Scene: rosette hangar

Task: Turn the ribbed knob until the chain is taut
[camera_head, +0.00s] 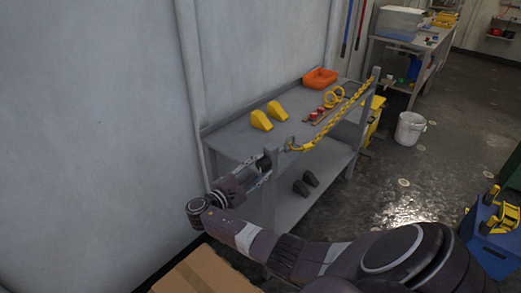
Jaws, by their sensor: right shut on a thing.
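The yellow chain (343,110) runs along the front side of the grey bench, from the near post (270,189) to the far post (374,76). It dips a little close to its near end. The ribbed knob (264,163) shows only as a small dark patch at the near post, mostly hidden by my right gripper. My right gripper (264,173) reaches the near post from the left and is shut on the knob; its fingers are small and partly hidden. My left gripper is not in view.
A white bucket (410,128) stands on the floor behind. A cardboard box (205,274) is below my arm. A wall closes the left.

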